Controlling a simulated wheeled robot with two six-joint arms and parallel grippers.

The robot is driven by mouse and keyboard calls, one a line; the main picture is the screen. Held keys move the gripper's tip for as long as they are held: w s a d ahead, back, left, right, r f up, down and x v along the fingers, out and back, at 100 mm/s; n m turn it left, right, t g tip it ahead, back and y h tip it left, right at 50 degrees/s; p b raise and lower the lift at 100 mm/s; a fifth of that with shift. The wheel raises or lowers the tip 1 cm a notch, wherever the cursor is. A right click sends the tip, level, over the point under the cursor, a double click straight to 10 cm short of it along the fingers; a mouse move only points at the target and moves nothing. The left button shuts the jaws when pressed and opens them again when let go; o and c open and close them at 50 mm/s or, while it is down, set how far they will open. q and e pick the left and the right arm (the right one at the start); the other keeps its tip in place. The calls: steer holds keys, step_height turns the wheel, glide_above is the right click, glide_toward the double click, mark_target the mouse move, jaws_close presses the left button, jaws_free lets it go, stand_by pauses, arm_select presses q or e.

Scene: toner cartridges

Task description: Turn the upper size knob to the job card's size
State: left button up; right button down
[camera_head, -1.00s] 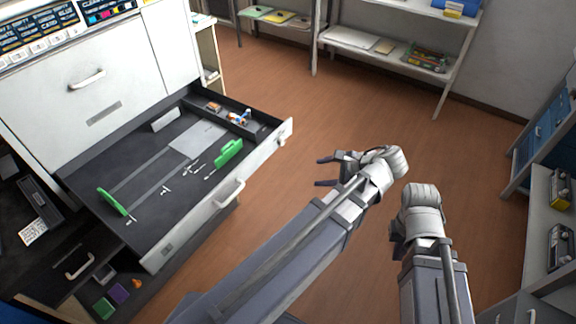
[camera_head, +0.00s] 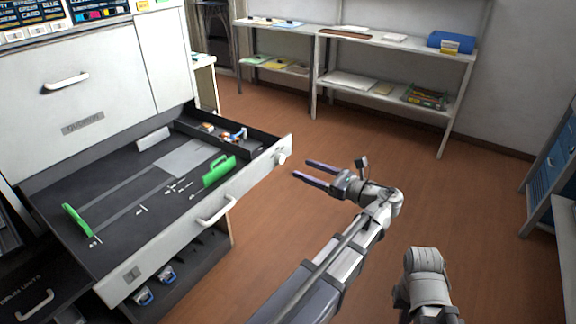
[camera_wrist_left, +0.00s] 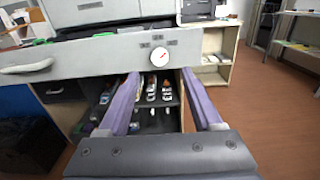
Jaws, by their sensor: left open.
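A round white knob (camera_head: 281,158) sits on the front of the pulled-out drawer (camera_head: 160,255), near its right end. In the left wrist view the knob (camera_wrist_left: 158,56) shows a small red pointer mark angled up and right, with small labels around it too tiny to read. My left gripper (camera_head: 303,170) is open and empty. Its two purple fingers point at the drawer front, a short way from the knob and not touching it. In the left wrist view its fingertips (camera_wrist_left: 158,76) lie either side of the knob and a little below it. My right gripper's fingers are out of sight.
Green guides (camera_head: 218,171) stand inside the drawer. A white handle (camera_head: 216,209) is on the drawer front. Bottles or cartridges (camera_wrist_left: 151,92) stand on a shelf beneath. Shelving (camera_head: 322,90) lines the back wall. The floor right of the drawer is clear.

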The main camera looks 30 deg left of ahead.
mark_target(283, 161)
arm_select(q)
steer(key=a, duration=0.7)
steer(key=shift+w, duration=0.3)
jaws_close()
